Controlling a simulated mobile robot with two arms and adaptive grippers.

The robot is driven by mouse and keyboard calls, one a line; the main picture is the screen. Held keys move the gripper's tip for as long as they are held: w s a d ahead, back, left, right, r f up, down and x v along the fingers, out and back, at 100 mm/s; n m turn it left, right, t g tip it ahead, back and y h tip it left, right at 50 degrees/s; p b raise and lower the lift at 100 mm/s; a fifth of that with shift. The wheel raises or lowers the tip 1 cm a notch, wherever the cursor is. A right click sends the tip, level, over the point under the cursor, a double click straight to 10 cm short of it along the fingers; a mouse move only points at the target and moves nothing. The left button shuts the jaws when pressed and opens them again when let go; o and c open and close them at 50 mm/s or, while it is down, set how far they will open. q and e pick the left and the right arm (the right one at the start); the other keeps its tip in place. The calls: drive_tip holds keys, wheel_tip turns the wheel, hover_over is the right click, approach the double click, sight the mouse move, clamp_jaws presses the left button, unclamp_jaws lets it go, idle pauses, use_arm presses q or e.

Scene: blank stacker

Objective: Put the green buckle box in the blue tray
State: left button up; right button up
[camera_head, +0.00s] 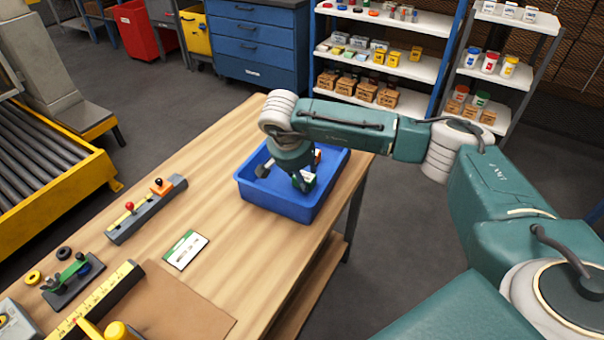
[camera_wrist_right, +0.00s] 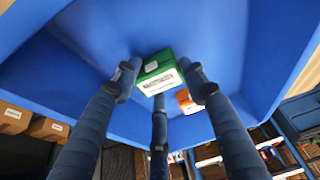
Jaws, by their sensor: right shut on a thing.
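The green buckle box (camera_head: 304,181), with a white label, is inside the outline of the blue tray (camera_head: 276,203) in the head view. My right gripper (camera_head: 294,184) reaches down into the tray and is shut on the box. In the right wrist view the green box (camera_wrist_right: 156,71) is held among the fingers of my right gripper (camera_wrist_right: 160,79), with blue tray walls (camera_wrist_right: 100,40) around it. I cannot tell whether the box touches the tray floor. My left gripper is not in view.
A small orange item (camera_wrist_right: 187,101) shows beyond the box in the wrist view. The wooden table (camera_head: 236,130) also holds a grey bar with knobs (camera_head: 146,210), a white card (camera_head: 186,250) and a yellow ruler (camera_head: 97,299). Shelves (camera_head: 385,60) and blue drawers (camera_head: 256,45) stand behind.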

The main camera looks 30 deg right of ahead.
drive_tip(key=o, duration=1.3)
drive_tip(key=shift+r, duration=0.1)
drive_tip(key=shift+a+r, duration=0.15)
drive_tip(key=shift+r, duration=0.15)
drive_tip(key=b+v, duration=0.2)
drive_tip(key=v, duration=0.9)
drive_tip(key=shift+s+r, duration=0.15)
